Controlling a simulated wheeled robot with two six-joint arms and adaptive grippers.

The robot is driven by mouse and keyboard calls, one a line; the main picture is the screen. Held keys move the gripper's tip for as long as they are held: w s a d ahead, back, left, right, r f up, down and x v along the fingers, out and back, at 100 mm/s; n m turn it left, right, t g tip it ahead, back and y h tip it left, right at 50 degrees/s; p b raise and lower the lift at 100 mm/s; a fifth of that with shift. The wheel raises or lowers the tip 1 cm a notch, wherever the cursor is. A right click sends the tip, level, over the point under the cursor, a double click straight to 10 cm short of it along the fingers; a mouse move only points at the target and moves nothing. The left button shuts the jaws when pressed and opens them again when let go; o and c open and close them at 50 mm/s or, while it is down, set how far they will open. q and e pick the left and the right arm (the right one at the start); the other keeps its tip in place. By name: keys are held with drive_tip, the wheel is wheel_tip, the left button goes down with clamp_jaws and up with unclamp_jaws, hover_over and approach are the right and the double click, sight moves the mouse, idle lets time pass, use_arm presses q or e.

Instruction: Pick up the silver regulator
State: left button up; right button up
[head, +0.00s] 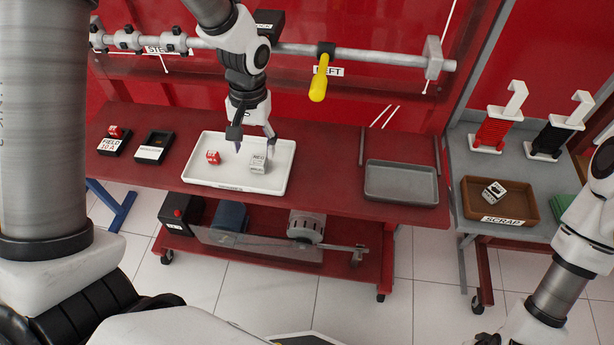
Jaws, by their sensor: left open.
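The silver regulator (258,164), a small grey-silver block marked REG, sits in the right half of a white tray (207,181) on the red bench. My left gripper (255,146) is open just above and behind it, with one finger near its right side and the other to its left. I cannot tell whether a finger touches it. A red block (213,157) lies in the same tray, left of the gripper.
Two black labelled holders (154,147) stand on the bench's left, one with a red block. A grey metal tray (401,184) lies empty on the right. A brown SCRAP tray (531,216) holds another silver block. A rail with a yellow handle (319,82) runs behind.

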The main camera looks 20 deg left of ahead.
sight(258, 160)
use_arm(q)
drive_tip(key=shift+w+a+r+t+b, duration=0.4)
drive_tip(key=shift+w+r+t+b, duration=0.1)
drive_tip(key=shift+r+t, duration=0.25)
drive_tip(key=f, duration=0.7)
drive_tip(key=shift+d+f, duration=0.1)
drive_tip(key=shift+d, duration=0.1)
clamp_jaws()
